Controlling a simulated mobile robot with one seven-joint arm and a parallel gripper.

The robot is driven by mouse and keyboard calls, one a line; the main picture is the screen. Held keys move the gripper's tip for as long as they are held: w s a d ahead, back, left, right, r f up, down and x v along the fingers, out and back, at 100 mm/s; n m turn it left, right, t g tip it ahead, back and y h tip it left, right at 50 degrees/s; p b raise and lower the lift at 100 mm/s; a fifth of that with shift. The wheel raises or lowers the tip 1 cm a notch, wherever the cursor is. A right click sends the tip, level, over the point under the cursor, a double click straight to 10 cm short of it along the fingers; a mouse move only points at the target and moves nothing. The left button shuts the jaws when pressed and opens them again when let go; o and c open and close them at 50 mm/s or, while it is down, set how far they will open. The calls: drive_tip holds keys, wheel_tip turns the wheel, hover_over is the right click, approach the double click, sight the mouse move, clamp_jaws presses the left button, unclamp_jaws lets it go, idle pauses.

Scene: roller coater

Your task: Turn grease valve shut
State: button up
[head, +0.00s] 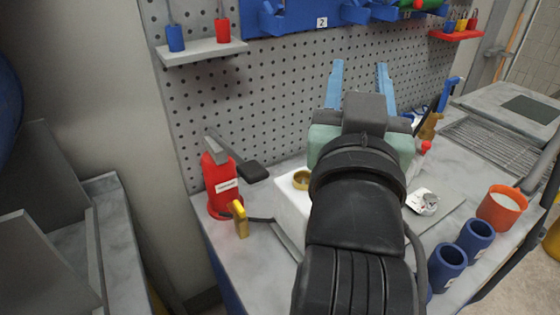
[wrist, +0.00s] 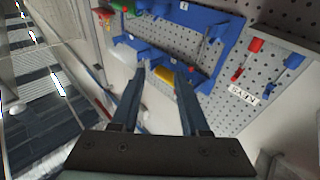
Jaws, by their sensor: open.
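A red canister (head: 221,186) with a white label and a dark lever stands upright at the left of the grey workbench. A small yellow part (head: 240,218), which may be the grease valve's handle, stands at its lower right beside a dark hose; I cannot tell its setting. My gripper (head: 359,66) is open and empty, with its blue fingers raised toward the pegboard, up and right of the canister and apart from it. In the wrist view my gripper (wrist: 160,70) points at the blue tool rack, and neither canister nor yellow part shows clearly there.
A white box (head: 291,206) with a brass-coloured ring (head: 301,179) stands right of the canister, partly hidden by my arm. Blue cups (head: 475,238) and an orange cup (head: 501,207) stand at the right. The pegboard (head: 280,85) rises behind, with a shelf (head: 203,51).

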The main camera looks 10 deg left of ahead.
wheel_tip(320, 180, down, 13)
drive_tip(key=w+g+y+b, duration=0.1)
drive_tip(key=w+g+b, duration=0.1)
drive_tip(key=g, duration=0.1)
drive_tip(key=n+g+y, duration=0.8)
drive_tip(key=n, duration=0.1)
approach(240, 207)
drive_tip(key=x, duration=0.9)
drive_tip(key=shift+c, duration=0.3)
clamp_jaws()
